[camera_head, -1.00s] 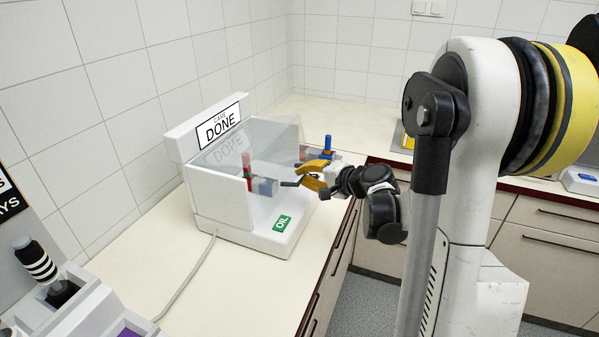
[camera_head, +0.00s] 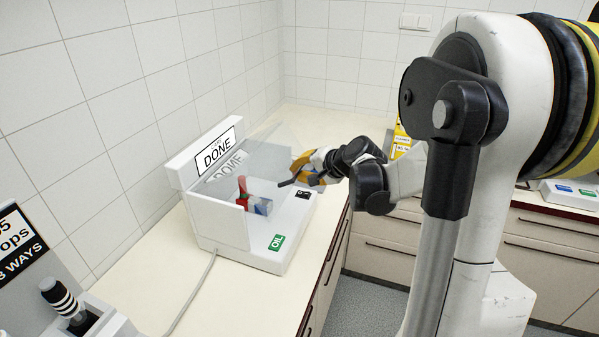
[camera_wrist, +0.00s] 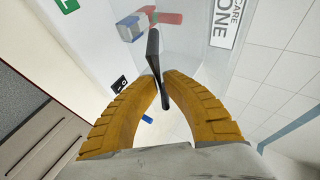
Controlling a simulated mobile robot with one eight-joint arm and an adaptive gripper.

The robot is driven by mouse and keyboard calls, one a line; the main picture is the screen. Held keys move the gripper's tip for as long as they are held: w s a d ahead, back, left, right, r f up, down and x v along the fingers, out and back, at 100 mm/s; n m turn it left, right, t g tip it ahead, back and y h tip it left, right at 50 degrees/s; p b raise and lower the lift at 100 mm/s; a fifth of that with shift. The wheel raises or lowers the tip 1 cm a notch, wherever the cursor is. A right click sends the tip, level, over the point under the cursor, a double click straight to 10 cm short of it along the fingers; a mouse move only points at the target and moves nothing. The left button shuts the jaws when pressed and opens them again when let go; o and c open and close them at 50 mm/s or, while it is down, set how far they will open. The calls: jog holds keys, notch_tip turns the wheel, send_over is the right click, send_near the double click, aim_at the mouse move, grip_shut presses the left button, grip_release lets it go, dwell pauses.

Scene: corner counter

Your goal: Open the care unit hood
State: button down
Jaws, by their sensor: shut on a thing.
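My gripper (camera_head: 300,174) is at the hood's front edge, above the base. In the wrist view its yellow fingers (camera_wrist: 161,84) are closed around the hood's thin black handle (camera_wrist: 153,48). A red and blue item (camera_head: 246,197) shows inside the unit; it also appears through the hood in the wrist view (camera_wrist: 160,22).
A grey cable (camera_head: 192,290) runs from the unit along the counter. A holder with a black and white striped item (camera_head: 60,296) stands at lower left. Tiled walls rise behind and left of the unit. Bare counter (camera_head: 318,120) lies beyond it.

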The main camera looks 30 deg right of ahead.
jog(key=c, duration=1.5)
grip_release()
jog(key=shift+o, duration=0.2)
jog(key=v, duration=1.2)
